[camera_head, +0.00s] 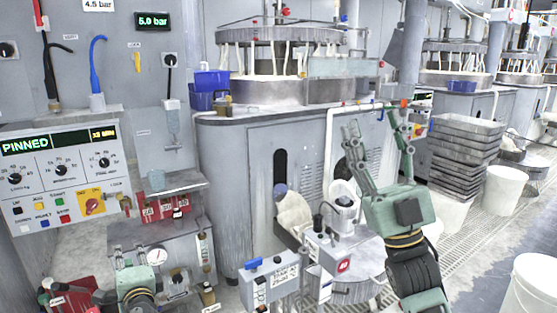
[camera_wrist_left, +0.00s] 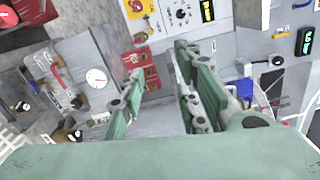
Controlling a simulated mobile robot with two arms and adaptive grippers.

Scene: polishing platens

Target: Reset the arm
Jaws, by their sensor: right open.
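My right gripper (camera_head: 377,130) is raised in the head view, fingers upward and spread apart, with nothing between them. It appears in front of the grey machine cabinet. My left gripper (camera_head: 129,257) is low at the bottom left of the head view, close to the small grey bench unit with a dial gauge. In the left wrist view its two green fingers (camera_wrist_left: 160,90) stand apart with nothing held between them. The red blocks and the control panel show beyond the fingers there.
A control panel (camera_head: 60,165) reading PINNED stands at the left. A round polishing machine (camera_head: 280,50) is behind. A blue-topped box (camera_head: 268,280) sits at the front centre. Stacked grey trays (camera_head: 465,155) and white buckets (camera_head: 502,188) stand right. Grated floor is open at the right.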

